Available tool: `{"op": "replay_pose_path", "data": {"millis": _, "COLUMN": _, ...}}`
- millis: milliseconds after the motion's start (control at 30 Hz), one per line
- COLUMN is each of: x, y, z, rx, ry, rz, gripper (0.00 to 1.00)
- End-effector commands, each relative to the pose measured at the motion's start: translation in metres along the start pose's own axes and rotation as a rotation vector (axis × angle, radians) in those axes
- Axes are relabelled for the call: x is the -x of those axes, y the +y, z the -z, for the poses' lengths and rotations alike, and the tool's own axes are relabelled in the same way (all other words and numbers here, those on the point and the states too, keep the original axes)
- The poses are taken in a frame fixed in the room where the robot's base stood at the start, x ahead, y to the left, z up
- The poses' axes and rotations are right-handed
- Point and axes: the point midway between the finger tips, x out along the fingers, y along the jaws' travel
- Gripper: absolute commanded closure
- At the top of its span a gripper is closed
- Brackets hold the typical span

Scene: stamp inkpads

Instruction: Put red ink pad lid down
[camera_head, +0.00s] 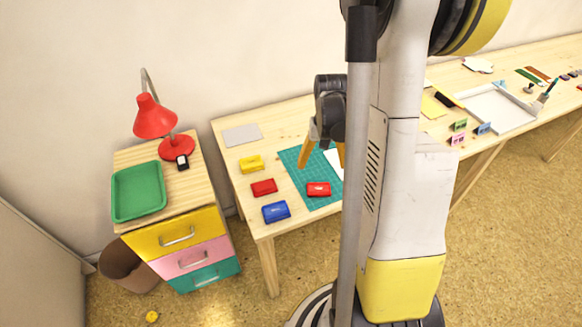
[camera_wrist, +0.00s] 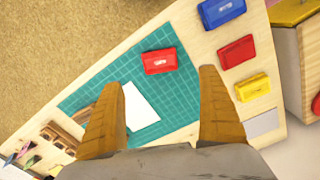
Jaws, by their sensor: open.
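My gripper (camera_head: 323,158) is open and empty above the green cutting mat; its two orange fingers also show wide apart in the wrist view (camera_wrist: 160,90). One red ink pad piece (camera_head: 318,189) lies on the mat near its front edge; in the wrist view it (camera_wrist: 159,61) is beyond the fingertips, apart from them. A second red ink pad piece (camera_head: 264,187) lies on bare wood left of the mat, between yellow and blue ones; it also shows in the wrist view (camera_wrist: 236,51). I cannot tell which red piece is a lid.
A yellow ink pad (camera_head: 251,165) and a blue one (camera_head: 276,212) lie left of the green mat (camera_head: 293,160). White paper (camera_wrist: 139,107) lies on the mat. A grey plate (camera_head: 242,134) lies at the back left. A drawer unit (camera_head: 178,239) with a red lamp (camera_head: 155,119) stands left.

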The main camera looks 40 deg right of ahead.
Motion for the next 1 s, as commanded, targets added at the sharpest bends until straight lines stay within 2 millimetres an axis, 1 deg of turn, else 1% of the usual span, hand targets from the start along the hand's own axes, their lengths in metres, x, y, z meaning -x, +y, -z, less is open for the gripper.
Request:
{"op": "replay_pose_path", "data": {"millis": 67, "x": 0.009, "y": -0.008, "z": -0.003, "rx": 0.018, "ry": 0.015, "rz": 0.001, "gripper": 0.11}}
{"op": "replay_pose_path", "data": {"millis": 133, "x": 0.026, "y": -0.021, "z": -0.007, "rx": 0.051, "ry": 0.045, "rz": 0.003, "gripper": 0.11}}
{"op": "replay_pose_path", "data": {"millis": 167, "x": 0.035, "y": -0.029, "z": -0.011, "rx": 0.07, "ry": 0.062, "rz": 0.005, "gripper": 0.11}}
{"op": "replay_pose_path", "data": {"millis": 267, "x": 0.071, "y": -0.06, "z": -0.027, "rx": 0.15, "ry": 0.139, "rz": 0.016, "gripper": 0.11}}
{"op": "replay_pose_path", "data": {"millis": 300, "x": 0.086, "y": -0.073, "z": -0.036, "rx": 0.186, "ry": 0.173, "rz": 0.022, "gripper": 0.11}}
{"op": "replay_pose_path", "data": {"millis": 367, "x": 0.106, "y": -0.091, "z": -0.052, "rx": 0.238, "ry": 0.225, "rz": 0.034, "gripper": 0.11}}
{"op": "replay_pose_path", "data": {"millis": 400, "x": 0.118, "y": -0.102, "z": -0.063, "rx": 0.274, "ry": 0.259, "rz": 0.043, "gripper": 0.11}}
{"op": "replay_pose_path", "data": {"millis": 467, "x": 0.135, "y": -0.117, "z": -0.081, "rx": 0.326, "ry": 0.31, "rz": 0.059, "gripper": 0.11}}
{"op": "replay_pose_path", "data": {"millis": 500, "x": 0.145, "y": -0.127, "z": -0.093, "rx": 0.36, "ry": 0.344, "rz": 0.071, "gripper": 0.11}}
{"op": "replay_pose_path", "data": {"millis": 567, "x": 0.157, "y": -0.139, "z": -0.112, "rx": 0.411, "ry": 0.394, "rz": 0.09, "gripper": 0.11}}
{"op": "replay_pose_path", "data": {"millis": 600, "x": 0.164, "y": -0.146, "z": -0.125, "rx": 0.442, "ry": 0.426, "rz": 0.104, "gripper": 0.11}}
{"op": "replay_pose_path", "data": {"millis": 700, "x": 0.176, "y": -0.159, "z": -0.153, "rx": 0.512, "ry": 0.496, "rz": 0.138, "gripper": 0.11}}
{"op": "replay_pose_path", "data": {"millis": 800, "x": 0.182, "y": -0.167, "z": -0.173, "rx": 0.562, "ry": 0.548, "rz": 0.166, "gripper": 0.11}}
{"op": "replay_pose_path", "data": {"millis": 900, "x": 0.185, "y": -0.172, "z": -0.185, "rx": 0.593, "ry": 0.581, "rz": 0.186, "gripper": 0.11}}
{"op": "replay_pose_path", "data": {"millis": 1000, "x": 0.186, "y": -0.173, "z": -0.19, "rx": 0.606, "ry": 0.595, "rz": 0.194, "gripper": 0.11}}
